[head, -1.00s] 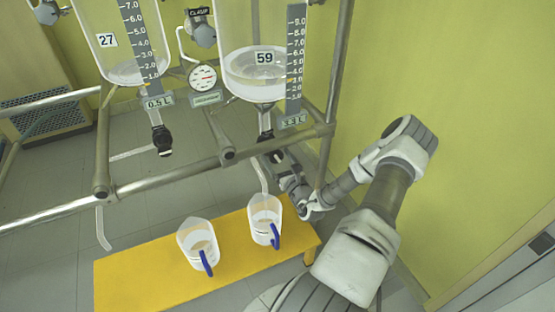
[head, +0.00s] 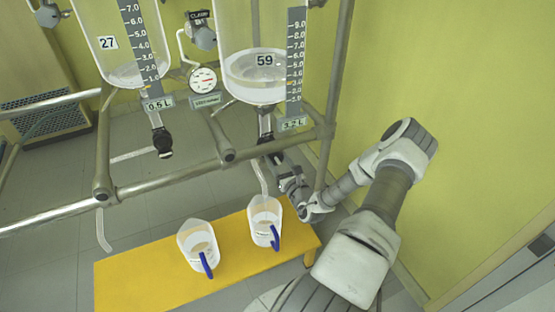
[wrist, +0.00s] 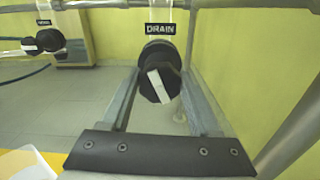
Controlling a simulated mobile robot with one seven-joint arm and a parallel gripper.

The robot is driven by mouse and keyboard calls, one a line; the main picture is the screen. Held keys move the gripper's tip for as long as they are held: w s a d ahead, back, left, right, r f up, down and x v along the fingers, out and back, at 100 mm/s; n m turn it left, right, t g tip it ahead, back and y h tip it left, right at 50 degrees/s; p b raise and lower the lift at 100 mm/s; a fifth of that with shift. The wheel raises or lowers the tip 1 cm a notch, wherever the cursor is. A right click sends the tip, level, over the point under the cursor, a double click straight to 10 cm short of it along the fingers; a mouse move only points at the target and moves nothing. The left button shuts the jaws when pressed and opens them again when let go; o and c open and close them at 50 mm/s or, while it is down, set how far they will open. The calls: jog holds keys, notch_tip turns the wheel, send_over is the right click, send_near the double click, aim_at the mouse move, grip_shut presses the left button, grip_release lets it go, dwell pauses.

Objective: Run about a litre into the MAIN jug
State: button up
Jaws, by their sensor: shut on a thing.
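My gripper (wrist: 160,92) is shut on the black drain valve knob (wrist: 158,60), under a DRAIN label, in the wrist view. The knob's white stripe is tilted slightly off upright. In the head view my gripper (head: 276,158) is at the valve below the right reactor (head: 254,75), marked 59. Its display (head: 293,124) seems to read 3.2 L. An outlet tube (head: 263,180) hangs down to the right jug (head: 265,214), which has a blue handle. A second blue-handled jug (head: 196,242) stands to its left. The jugs' labels are too small to read, so I cannot tell which is MAIN.
Both jugs stand on a yellow bench (head: 130,271). The left reactor (head: 121,50), marked 27, has its own black valve (head: 162,142); another DRAIN-side knob (wrist: 50,40) shows in the wrist view. Metal frame rails (head: 180,177) cross before the reactors. A green wall is at right.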

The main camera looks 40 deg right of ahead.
jog(key=m+p, duration=0.3)
jog(key=m, duration=0.1)
jog(key=shift+d+r, duration=0.1)
jog(key=m+p, duration=0.2)
jog(key=m, duration=0.4)
jog(key=shift+m+p, duration=0.3)
jog(key=shift+m, duration=0.1)
jog(key=m, duration=0.3)
jog(key=m+p, duration=0.1)
jog(key=m, duration=0.1)
jog(key=shift+f, duration=0.3)
jog(key=m, duration=0.5)
jog(key=shift+f+m, duration=0.1)
jog(key=shift+m, duration=0.3)
jog(key=o, duration=1.4)
jog(key=shift+s, duration=0.15)
jog(key=p+v, duration=0.2)
jog(key=v, duration=1.5)
jog(key=shift+s+d, duration=0.1)
jog(key=shift+s, duration=0.05)
